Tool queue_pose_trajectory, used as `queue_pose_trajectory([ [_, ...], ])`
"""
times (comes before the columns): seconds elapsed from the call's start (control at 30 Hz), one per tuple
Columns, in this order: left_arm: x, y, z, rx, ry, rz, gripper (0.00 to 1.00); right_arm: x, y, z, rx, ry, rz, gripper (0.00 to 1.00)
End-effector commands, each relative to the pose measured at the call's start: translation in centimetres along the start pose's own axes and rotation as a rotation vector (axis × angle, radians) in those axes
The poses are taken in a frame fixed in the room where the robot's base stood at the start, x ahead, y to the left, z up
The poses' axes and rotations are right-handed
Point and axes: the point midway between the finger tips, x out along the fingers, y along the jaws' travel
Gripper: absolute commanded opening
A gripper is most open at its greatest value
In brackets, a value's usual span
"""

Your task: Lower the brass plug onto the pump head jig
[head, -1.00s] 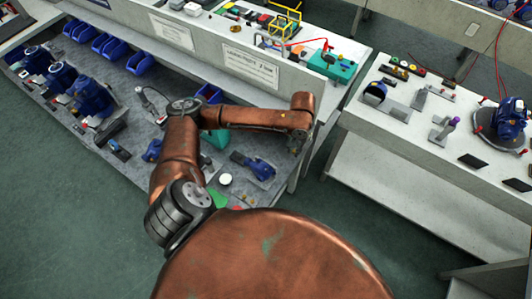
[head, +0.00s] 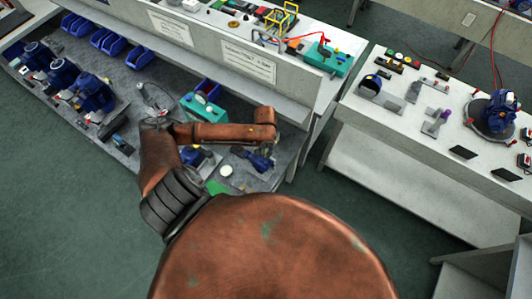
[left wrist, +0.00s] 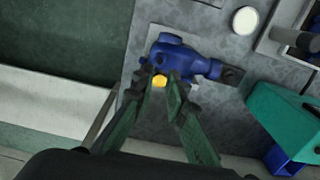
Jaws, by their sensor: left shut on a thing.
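The blue pump head (left wrist: 190,58) lies on the grey bench in the left wrist view, with a dark end at its right. It also shows at the bench's near right end in the head view (head: 261,162). My left gripper (left wrist: 160,78) has its two green fingers shut on the yellow brass plug (left wrist: 160,82). The plug appears over or close beside the pump head's lower left part. I cannot tell whether they touch. In the head view my left gripper (head: 278,143) is small and dark under the copper wrist. My right gripper is not in view.
A teal box (head: 203,110) stands behind my left forearm and also shows at the right in the left wrist view (left wrist: 285,120). A white round disc (left wrist: 245,20) lies near the pump head. The bench edge drops to open floor at the left of the wrist view.

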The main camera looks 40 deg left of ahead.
Motion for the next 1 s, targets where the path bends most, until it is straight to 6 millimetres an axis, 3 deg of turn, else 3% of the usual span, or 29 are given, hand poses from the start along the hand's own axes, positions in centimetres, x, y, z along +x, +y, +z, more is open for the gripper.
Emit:
queue_pose_trajectory([
  [0.5, 4.2, 0.0, -0.1, 0.001, 0.000, -0.001, 0.00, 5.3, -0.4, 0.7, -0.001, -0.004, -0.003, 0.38],
  [1.0, 5.2, 0.0, 0.0, 0.000, 0.000, 0.000, 0.00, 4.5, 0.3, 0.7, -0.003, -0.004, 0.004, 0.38],
])
